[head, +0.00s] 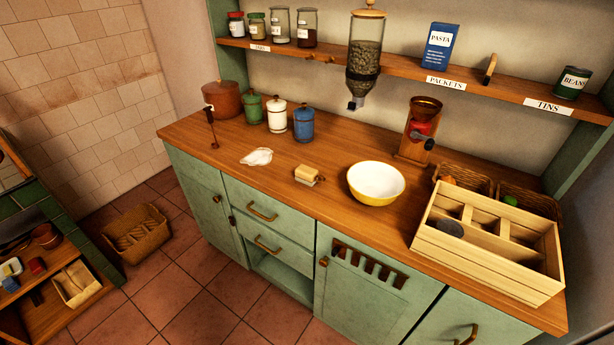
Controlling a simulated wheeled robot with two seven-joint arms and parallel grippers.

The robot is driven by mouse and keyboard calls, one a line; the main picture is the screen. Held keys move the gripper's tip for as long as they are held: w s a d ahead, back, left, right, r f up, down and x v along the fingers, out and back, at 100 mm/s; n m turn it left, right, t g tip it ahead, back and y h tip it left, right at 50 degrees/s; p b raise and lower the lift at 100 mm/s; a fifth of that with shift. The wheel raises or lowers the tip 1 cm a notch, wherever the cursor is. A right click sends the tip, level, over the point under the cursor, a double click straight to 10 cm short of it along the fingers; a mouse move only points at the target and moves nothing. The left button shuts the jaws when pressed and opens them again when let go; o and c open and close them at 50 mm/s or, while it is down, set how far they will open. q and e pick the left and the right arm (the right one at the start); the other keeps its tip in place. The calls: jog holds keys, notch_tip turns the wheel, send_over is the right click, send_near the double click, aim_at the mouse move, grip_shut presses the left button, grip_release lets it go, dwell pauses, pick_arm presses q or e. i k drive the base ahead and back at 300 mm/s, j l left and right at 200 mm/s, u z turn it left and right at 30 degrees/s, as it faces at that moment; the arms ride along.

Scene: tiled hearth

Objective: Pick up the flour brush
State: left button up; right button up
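A small tan block (307,174) with a paler top and a darker lower edge lies on the wooden worktop (225,165), left of the yellow bowl. It may be the flour brush, but it is too small to tell for sure. A white patch (257,156), flour or a cloth, lies to its left, apart from it. Neither of my grippers is in view.
A yellow bowl (376,183), a coffee grinder (419,130) and a divided wooden crate (489,238) stand to the right. Green (253,108), white (277,115) and blue (303,123) canisters stand behind. A hopper jar (364,60) hangs from the shelf. The worktop's front strip is clear.

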aim_at(308, 175)
jog(key=i+j+z, duration=0.2)
jog(key=j+z, duration=0.15)
jog(key=i+j+z, duration=0.15)
jog(key=j+z, duration=0.15)
jog(key=i+j+z, duration=0.1)
jog(key=j+z, duration=0.25)
jog(key=j, duration=0.15)
